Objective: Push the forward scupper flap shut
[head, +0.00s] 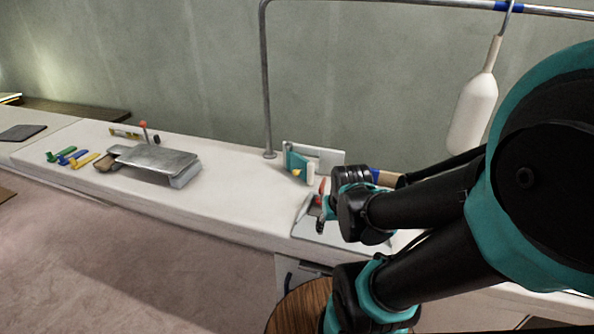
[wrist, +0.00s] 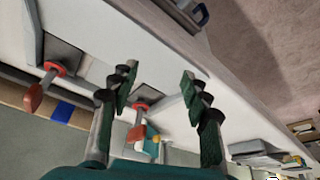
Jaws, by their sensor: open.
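A teal flap-like piece (head: 296,161) with a yellow tab stands out from a white upright plate (head: 327,157) on the white counter; I take it to be a scupper flap, standing open, but cannot tell whether it is the forward one. It seems to show small in the wrist view (wrist: 152,146), beyond the fingers. My gripper (wrist: 158,82) is open and empty, its two fingers spread over the counter. A red-handled lever (wrist: 139,118) shows between the fingers. In the head view my gripper (head: 334,206) is right of and nearer than the teal piece, apart from it; my arm hides the counter behind.
Another red lever (wrist: 47,80) stands on a dark recess. A metal box-like plate (head: 158,160) and several coloured handles (head: 75,158) lie on the counter at left. A rail post (head: 267,80) rises behind. A white fender (head: 473,112) hangs at upper right. The counter's middle is clear.

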